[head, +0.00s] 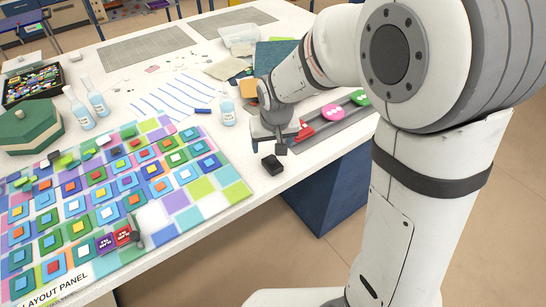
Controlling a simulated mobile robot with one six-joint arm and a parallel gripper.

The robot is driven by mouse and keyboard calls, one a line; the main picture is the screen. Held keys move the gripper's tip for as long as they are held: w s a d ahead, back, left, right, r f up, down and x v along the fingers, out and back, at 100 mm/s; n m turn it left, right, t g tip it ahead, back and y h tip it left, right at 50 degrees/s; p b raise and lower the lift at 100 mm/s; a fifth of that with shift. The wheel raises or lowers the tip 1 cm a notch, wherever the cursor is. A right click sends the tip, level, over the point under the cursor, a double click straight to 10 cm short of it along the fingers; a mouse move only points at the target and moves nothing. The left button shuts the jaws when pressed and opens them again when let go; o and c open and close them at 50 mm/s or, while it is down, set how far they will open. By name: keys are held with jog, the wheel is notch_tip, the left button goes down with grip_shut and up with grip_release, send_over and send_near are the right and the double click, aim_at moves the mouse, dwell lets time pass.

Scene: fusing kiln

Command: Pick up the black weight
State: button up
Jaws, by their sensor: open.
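The black weight (272,165) is a small dark block with a raised top. It rests on the white table (232,166), near the front edge, in the head view. My gripper (280,150) is just above and slightly right of the weight, pointing down. It is open, and I see nothing held in it. From this angle I cannot tell whether a finger touches the weight. Part of the gripper is hidden behind its own wrist.
A colourful layout panel (206,215) with glass squares covers the left front of the table. A clear bottle (228,112) stands behind the weight. A grey strip (335,124) with red, green and pink pieces lies to the right. Bare table surrounds the weight's left side.

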aim_at(272, 158)
jog(key=x, duration=0.2)
jog(key=s+p+x, duration=0.1)
jog(key=x, duration=0.2)
jog(key=shift+s+f, duration=0.1)
jog(key=shift+f, duration=0.7)
jog(key=shift+c, duration=0.5)
jog(key=c, duration=1.4)
